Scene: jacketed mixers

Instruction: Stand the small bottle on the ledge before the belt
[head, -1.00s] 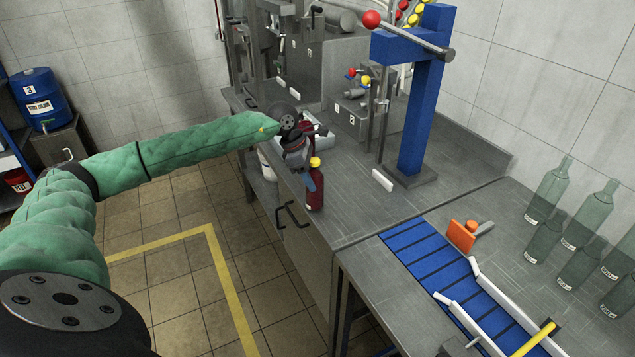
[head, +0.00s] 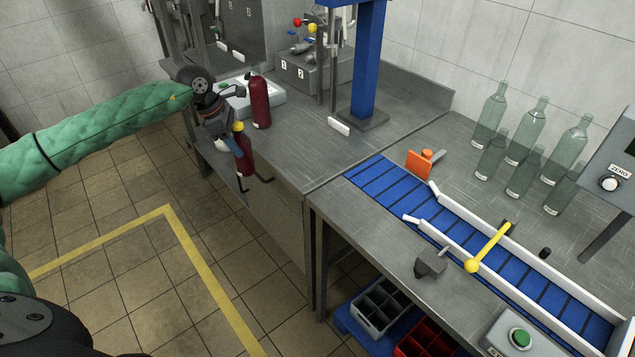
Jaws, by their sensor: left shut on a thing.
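My left gripper (head: 222,140) is shut on a small dark red bottle (head: 244,158) with a yellow cap. It holds the bottle about upright at the front edge of the steel table; I cannot tell the gap between its base and any surface. The blue belt (head: 385,192) starts to the right, well apart from the bottle. The bare steel top (head: 305,158) lies before the belt's near-left end; no separate ledge stands out clearly there. A larger dark red bottle (head: 260,102) stands on the table behind the gripper. My right gripper is not in view.
A blue post (head: 368,65) and a small white block (head: 339,127) stand behind the free steel top. An orange paddle (head: 418,164) is beside the belt's start, and a yellow bar (head: 488,247) crosses the belt. Several clear green bottles (head: 525,135) stand at the right.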

